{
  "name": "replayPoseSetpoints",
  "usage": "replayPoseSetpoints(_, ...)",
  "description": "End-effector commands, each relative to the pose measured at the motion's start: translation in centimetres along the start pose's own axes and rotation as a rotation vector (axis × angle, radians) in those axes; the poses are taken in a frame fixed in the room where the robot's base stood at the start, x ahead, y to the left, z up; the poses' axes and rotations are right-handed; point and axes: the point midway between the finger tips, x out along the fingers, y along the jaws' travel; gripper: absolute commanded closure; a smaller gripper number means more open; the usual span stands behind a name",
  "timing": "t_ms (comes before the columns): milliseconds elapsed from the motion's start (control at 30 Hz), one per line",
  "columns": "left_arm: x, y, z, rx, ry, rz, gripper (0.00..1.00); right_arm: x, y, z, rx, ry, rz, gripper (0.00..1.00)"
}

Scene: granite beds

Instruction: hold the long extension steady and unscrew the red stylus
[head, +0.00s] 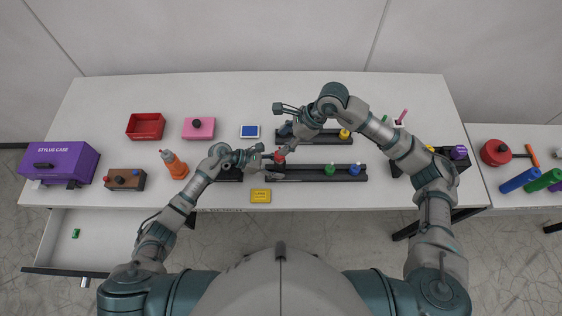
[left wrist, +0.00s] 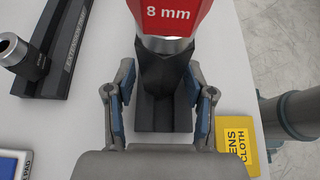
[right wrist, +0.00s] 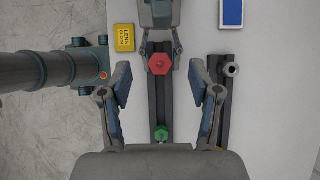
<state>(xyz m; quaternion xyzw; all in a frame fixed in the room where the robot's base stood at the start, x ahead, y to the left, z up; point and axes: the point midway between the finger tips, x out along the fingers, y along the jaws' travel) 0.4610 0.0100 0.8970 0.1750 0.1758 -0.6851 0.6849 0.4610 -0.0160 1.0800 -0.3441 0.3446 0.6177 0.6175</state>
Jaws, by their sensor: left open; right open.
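The red stylus (head: 280,157), with a hex head marked 8 mm, stands over the black front rack (head: 313,174). In the left wrist view the stylus (left wrist: 172,17) is ahead of my left gripper (left wrist: 162,92), whose fingers are open and empty around a dark holder. My left gripper (head: 262,160) is low beside the rack. My right gripper (head: 281,127) is open and higher up; in the right wrist view the stylus (right wrist: 160,65) shows between its fingers, untouched. A black tube (left wrist: 22,62) stands in the extension tray (left wrist: 64,55). I cannot tell which part is the long extension.
A yellow lens cloth (head: 261,196) lies in front and a blue-faced pad (head: 250,131) behind. An orange bottle (head: 175,165) stands left. Bare table lies around the pink box (head: 198,133).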

Motion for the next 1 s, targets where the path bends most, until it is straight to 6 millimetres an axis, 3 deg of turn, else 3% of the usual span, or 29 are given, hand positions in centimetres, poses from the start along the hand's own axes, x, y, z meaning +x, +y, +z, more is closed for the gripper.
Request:
replayPoseSetpoints(300,0.20,0.01,-0.04,0.000,0.001,0.000,0.46,0.02,-0.01,0.05,0.000,0.000,0.000,0.38)
replayPoseSetpoints(533,0.20,0.02,-0.04,0.000,0.001,0.001,1.00,0.00,-0.01,0.01,0.000,0.000,0.000,0.38)
replayPoseSetpoints(1000,0.31,0.09,-0.24,0.000,0.001,0.001,1.00,0.24,-0.07,-0.14,0.000,0.000,0.001,0.38)
